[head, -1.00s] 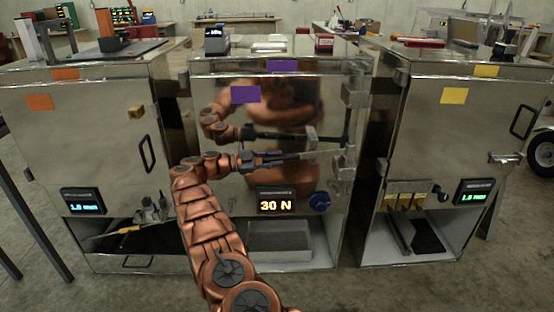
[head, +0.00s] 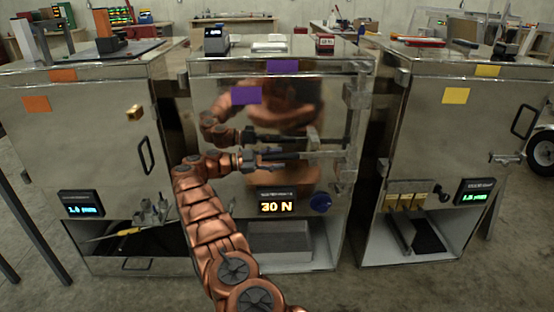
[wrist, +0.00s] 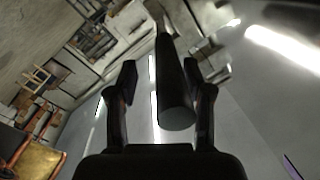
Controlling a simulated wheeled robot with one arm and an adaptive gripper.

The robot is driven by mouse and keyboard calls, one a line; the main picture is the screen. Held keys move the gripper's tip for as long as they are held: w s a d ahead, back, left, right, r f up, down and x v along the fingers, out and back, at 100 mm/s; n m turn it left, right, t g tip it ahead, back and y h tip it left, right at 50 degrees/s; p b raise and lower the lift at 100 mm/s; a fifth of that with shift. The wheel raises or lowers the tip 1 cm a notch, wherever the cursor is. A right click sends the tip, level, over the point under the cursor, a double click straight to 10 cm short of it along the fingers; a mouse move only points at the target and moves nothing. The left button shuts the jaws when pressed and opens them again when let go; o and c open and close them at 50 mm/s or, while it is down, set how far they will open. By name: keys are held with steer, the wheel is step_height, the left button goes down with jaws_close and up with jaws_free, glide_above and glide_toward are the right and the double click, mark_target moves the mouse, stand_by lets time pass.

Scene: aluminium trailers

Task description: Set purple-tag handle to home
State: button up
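The middle aluminium trailer carries purple tags, one on its door (head: 246,96) and one on its top edge (head: 282,67). Its dark bar handle (head: 290,155) sticks out roughly level from a metal latch near the door's right side. My gripper (head: 262,158) is at the handle's left end, in front of the door. In the wrist view the round dark handle (wrist: 176,95) lies between the two fingers of my gripper (wrist: 160,78). The fingers are apart, with a clear gap on the left; the right finger is close to the handle, and contact cannot be told.
Orange-tag (head: 36,104) and yellow-tag (head: 455,95) trailers stand close on either side. The shiny door mirrors my arm. Open floor lies in front.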

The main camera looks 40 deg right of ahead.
steer(key=shift+w+a+r, duration=0.1)
steer(key=shift+r, duration=0.3)
step_height(320, 180, up, 9)
steer(key=shift+r, duration=0.1)
stand_by(0.3)
stand_by(0.5)
